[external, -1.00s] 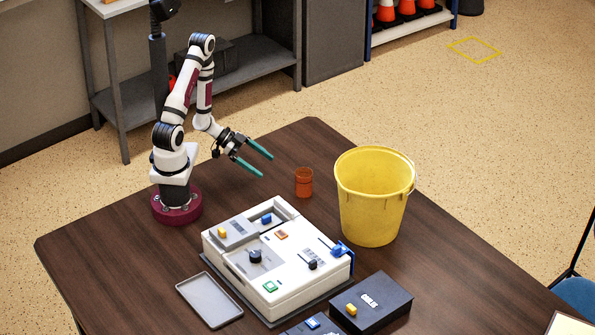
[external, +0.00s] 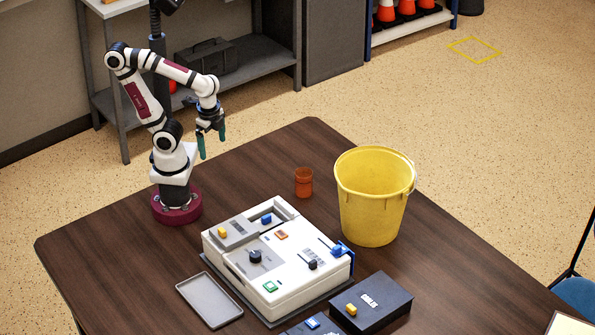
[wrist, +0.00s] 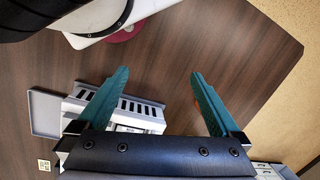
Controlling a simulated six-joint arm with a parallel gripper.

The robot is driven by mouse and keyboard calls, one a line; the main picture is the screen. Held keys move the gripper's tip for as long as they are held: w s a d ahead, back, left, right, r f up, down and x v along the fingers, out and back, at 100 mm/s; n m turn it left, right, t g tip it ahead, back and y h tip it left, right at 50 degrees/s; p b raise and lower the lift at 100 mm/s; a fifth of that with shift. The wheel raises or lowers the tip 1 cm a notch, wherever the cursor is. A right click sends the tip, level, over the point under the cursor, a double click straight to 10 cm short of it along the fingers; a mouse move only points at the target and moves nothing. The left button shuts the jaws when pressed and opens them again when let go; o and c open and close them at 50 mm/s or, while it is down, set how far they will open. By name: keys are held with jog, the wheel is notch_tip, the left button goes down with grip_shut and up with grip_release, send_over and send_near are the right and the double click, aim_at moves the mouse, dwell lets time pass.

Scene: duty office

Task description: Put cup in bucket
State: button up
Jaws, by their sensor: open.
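The orange-brown cup (external: 303,182) stands upright on the dark wooden table, just left of the bucket. The yellow bucket (external: 369,205) stands upright on the table; its bottom inside is hidden from this angle. My gripper (external: 212,148) is open and empty, pointing down above the table, to the left of the cup and higher than it. In the wrist view, my gripper's teal fingers (wrist: 160,95) are spread apart with nothing between them.
A white panel box (external: 285,262) with knobs and switches sits in front of the cup. A grey tray (external: 209,300) and a dark box (external: 371,303) lie nearby. The table (external: 120,243) is clear between my base and the cup.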

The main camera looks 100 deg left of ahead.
jog(key=w+a+r+m+h, duration=0.1)
jog(key=w+a+r, duration=0.1)
jog(key=w, duration=0.9)
jog(key=m+t+h, duration=0.1)
jog(key=m+h, duration=0.1)
jog(key=m, duration=0.1)
send_over(304, 172)
jog(key=d, duration=0.2)
notch_tip(304, 172, down, 5)
jog(key=f, duration=1.3)
jog(key=shift+w+d+f, duration=0.1)
jog(key=shift+d+f, duration=0.15)
jog(key=shift+f, duration=0.15)
jog(key=c, duration=1.5)
jog(key=shift+r, duration=0.15)
